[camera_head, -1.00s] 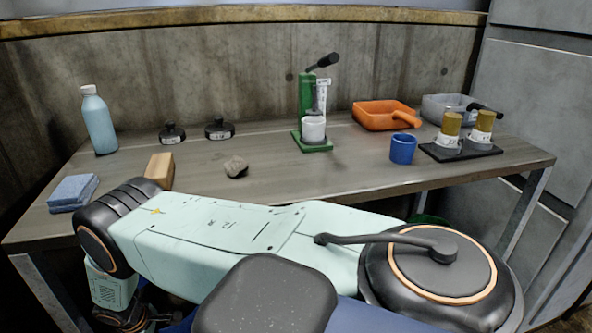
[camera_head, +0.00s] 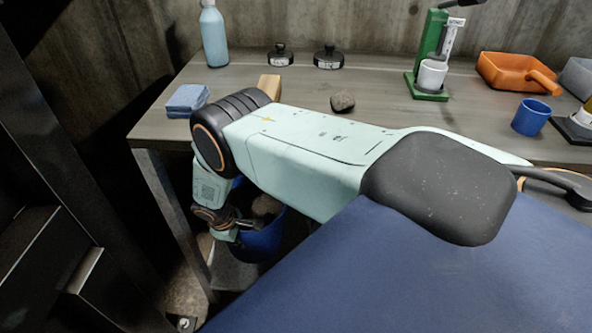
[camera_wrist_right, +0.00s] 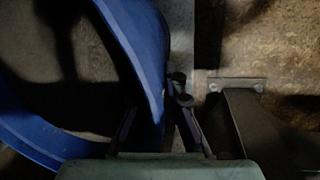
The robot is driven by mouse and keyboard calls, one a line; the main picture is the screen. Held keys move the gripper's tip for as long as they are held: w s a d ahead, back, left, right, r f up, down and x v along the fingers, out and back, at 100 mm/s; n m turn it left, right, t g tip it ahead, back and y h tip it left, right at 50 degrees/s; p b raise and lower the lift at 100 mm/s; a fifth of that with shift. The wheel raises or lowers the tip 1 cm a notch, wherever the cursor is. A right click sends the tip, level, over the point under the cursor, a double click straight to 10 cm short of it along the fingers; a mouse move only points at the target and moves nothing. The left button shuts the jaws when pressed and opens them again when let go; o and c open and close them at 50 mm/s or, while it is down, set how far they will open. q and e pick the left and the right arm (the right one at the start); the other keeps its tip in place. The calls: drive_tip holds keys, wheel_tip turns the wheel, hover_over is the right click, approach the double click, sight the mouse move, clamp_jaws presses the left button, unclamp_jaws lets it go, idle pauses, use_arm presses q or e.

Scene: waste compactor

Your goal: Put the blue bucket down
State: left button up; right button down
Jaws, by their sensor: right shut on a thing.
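The blue bucket (camera_head: 262,243) hangs low beside the table's front legs, partly behind my right arm. Something brownish shows inside it, but I cannot tell what. My right gripper (camera_head: 245,226) is shut on the bucket's edge. In the right wrist view the bucket's curved blue wall (camera_wrist_right: 133,38) fills the left side, with its rim between my right fingers (camera_wrist_right: 172,98). Dim light hides whether the bucket's bottom touches the floor. My left gripper is not in view.
The wooden table (camera_head: 390,110) carries a light-blue bottle (camera_head: 214,38), a blue sponge (camera_head: 187,99), a stone (camera_head: 342,102), a blue cup (camera_head: 531,117) and an orange tray (camera_head: 510,72). A table leg (camera_head: 172,215) stands beside the bucket. Dark metal panels (camera_head: 50,215) border the left.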

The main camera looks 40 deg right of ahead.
sight(241, 250)
drive_tip(key=shift+w+r, duration=0.1)
drive_tip(key=shift+w, duration=0.2)
drive_tip(key=shift+a+b+x, duration=0.2)
drive_tip(key=shift+b+x, duration=0.65)
drive_tip(key=shift+x, duration=0.15)
drive_tip(key=shift+a+b+x, duration=0.25)
drive_tip(key=shift+b+x, duration=0.6)
drive_tip(key=shift+x, duration=0.15)
drive_tip(key=shift+a+b+x, duration=0.2)
drive_tip(key=shift+b+x, duration=0.65)
drive_tip(key=shift+x, duration=0.1)
drive_tip(key=shift+f, duration=0.3)
drive_tip(key=b+x, duration=0.3)
drive_tip(key=shift+s+a+f, duration=0.1)
drive_tip(key=shift+a+f, duration=0.15)
drive_tip(key=shift+a, duration=0.05)
drive_tip(key=c, duration=1.9)
unclamp_jaws()
drive_tip(key=shift+s+f, duration=0.25)
drive_tip(key=shift+s, duration=0.1)
drive_tip(key=o, duration=0.3)
drive_tip(key=shift+r, duration=0.15)
drive_tip(key=shift+o, duration=0.8)
